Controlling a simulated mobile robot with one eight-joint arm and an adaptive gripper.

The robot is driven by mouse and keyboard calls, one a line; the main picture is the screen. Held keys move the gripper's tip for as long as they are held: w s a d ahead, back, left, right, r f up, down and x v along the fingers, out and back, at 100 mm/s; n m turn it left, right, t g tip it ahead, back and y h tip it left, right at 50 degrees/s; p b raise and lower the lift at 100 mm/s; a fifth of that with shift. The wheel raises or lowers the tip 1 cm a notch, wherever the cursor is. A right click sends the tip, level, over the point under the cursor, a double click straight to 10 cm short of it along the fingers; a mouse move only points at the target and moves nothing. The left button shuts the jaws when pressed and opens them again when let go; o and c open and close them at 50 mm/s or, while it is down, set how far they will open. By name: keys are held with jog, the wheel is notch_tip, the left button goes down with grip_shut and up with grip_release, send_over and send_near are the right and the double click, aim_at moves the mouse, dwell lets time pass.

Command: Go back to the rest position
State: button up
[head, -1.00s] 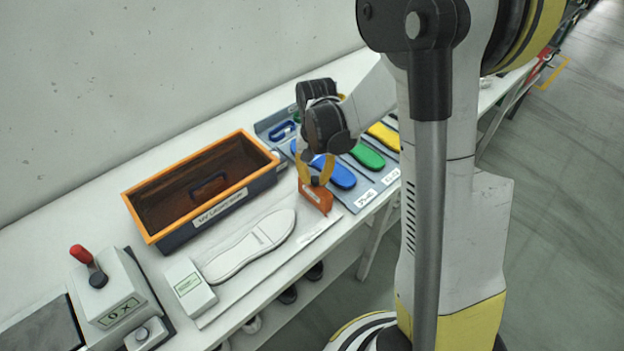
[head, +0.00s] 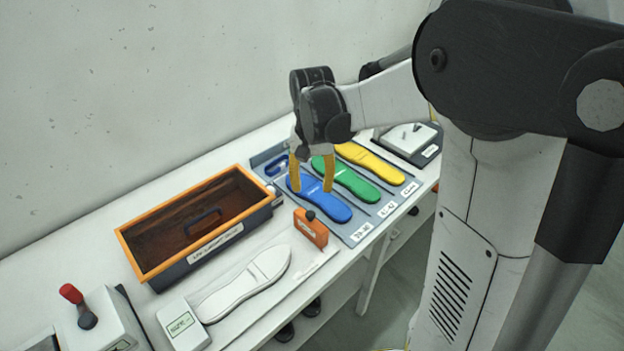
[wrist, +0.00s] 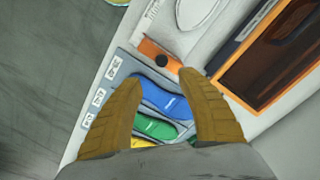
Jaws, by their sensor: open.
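My gripper (head: 312,176) is open and empty, with its two yellow fingers spread above the blue insole (head: 322,203) on the grey insole tray (head: 345,230). In the wrist view the fingers (wrist: 165,100) are apart with the blue insole (wrist: 160,97) showing between them below. The orange block (head: 311,228) with a dark knob stands on the bench beside the tray, apart from the fingers. It also shows in the wrist view (wrist: 160,54). How high the fingertips are above the insole is hard to tell.
Green (head: 346,179) and yellow (head: 370,163) insoles lie on the tray. An orange-rimmed dark bin (head: 128,247), a white sole (head: 243,285), a small labelled box (head: 182,326) and a red-handled device (head: 85,310) are along the bench. A wall stands behind.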

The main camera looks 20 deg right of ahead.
jog(key=shift+r, duration=0.85)
